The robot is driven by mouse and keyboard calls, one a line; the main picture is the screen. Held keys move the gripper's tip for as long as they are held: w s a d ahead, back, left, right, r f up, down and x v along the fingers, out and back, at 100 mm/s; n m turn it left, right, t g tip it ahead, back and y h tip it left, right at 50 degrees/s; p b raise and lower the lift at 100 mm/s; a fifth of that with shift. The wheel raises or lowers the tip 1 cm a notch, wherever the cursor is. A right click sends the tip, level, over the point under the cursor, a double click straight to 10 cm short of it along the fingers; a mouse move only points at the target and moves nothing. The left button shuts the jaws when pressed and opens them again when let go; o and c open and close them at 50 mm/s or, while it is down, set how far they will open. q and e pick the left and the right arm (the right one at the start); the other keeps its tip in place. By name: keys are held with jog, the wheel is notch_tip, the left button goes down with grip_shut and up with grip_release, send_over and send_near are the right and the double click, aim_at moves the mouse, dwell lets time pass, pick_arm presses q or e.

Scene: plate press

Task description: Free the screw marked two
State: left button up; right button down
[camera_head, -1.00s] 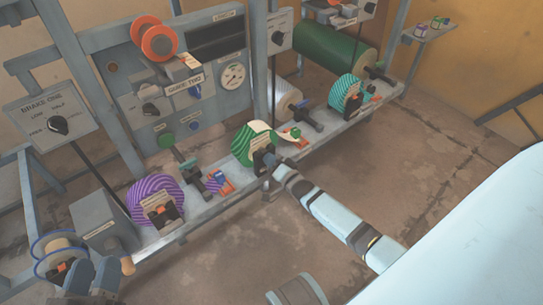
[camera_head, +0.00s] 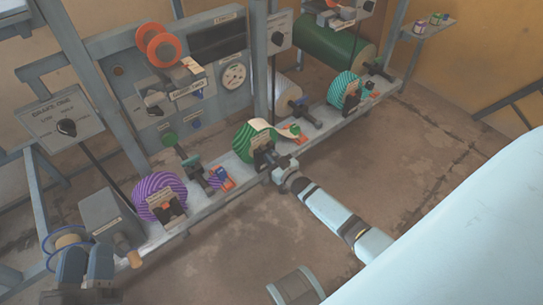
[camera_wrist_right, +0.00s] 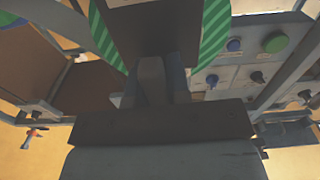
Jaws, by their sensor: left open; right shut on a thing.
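A purple striped roll (camera_head: 152,184) has a similar dark block (camera_head: 168,208), and a teal striped roll (camera_head: 342,88) stands further right. My left gripper (camera_head: 88,266) is open at the lower left. I cannot read any screw's number.
A "BRAKE ONE" dial panel (camera_head: 62,122) stands at the left and a panel with a gauge (camera_head: 234,75) behind. A blue-rimmed spool (camera_head: 67,240) and a grey box (camera_head: 108,215) are near my left gripper. The floor (camera_head: 400,150) right of the rail is clear.

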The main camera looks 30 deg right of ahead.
jog(key=shift+n, duration=0.5)
jog(key=n, duration=0.2)
jog(key=shift+n, duration=0.4)
jog(key=n, duration=0.2)
jog(key=shift+n, duration=2)
pick_arm(q)
jog(key=shift+r, duration=0.2)
jog(key=shift+f, duration=0.2)
pick_arm(e)
jog(key=shift+n, duration=0.3)
jog(key=c, duration=1.1)
grip_release()
